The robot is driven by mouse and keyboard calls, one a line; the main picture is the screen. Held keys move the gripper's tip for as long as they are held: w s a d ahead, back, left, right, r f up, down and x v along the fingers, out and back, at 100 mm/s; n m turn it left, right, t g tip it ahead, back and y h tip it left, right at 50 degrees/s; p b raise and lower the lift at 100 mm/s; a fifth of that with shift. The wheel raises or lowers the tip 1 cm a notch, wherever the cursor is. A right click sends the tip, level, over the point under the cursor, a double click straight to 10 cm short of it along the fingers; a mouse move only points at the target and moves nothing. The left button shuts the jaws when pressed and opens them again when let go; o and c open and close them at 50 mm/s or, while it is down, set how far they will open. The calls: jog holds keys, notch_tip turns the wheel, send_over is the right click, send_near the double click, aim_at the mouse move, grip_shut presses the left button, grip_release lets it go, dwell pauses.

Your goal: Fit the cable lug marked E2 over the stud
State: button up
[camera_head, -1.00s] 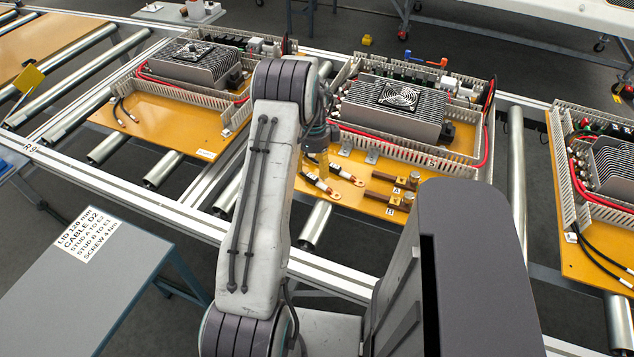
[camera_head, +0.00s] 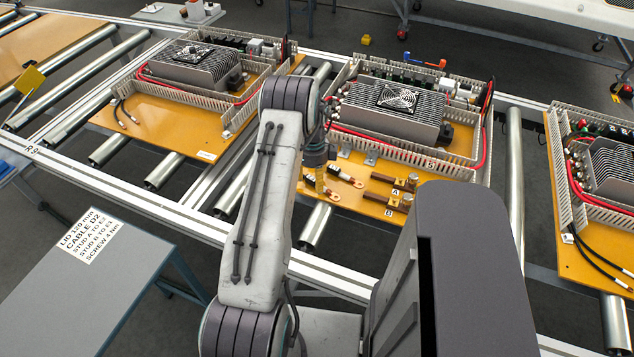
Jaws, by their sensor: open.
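Two cable ends with copper lugs lie at the front of the middle orange panel. One lug (camera_head: 357,183) is on the right, and the other lug (camera_head: 333,195) is closer to the front edge. I cannot read E2 on either. Two copper bars with studs stand to their right: stud A (camera_head: 412,178) behind, by a yellow tag marked A, and stud B (camera_head: 406,200) in front, by a tag marked B. My gripper (camera_head: 320,186) points down beside the front-left cable end, open. My arm partly hides it, and I cannot tell whether it touches the cable.
A finned heatsink with a fan (camera_head: 397,97) and slotted duct walls (camera_head: 385,148) stand behind the lugs. A red cable runs along the duct. Similar panels sit left and right on the roller conveyor. A label (camera_head: 88,236) lies on the grey table and reads "STUD A TO E2".

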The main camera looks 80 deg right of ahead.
jog(key=shift+f, duration=1.1)
jog(key=shift+c, duration=0.3)
grip_shut()
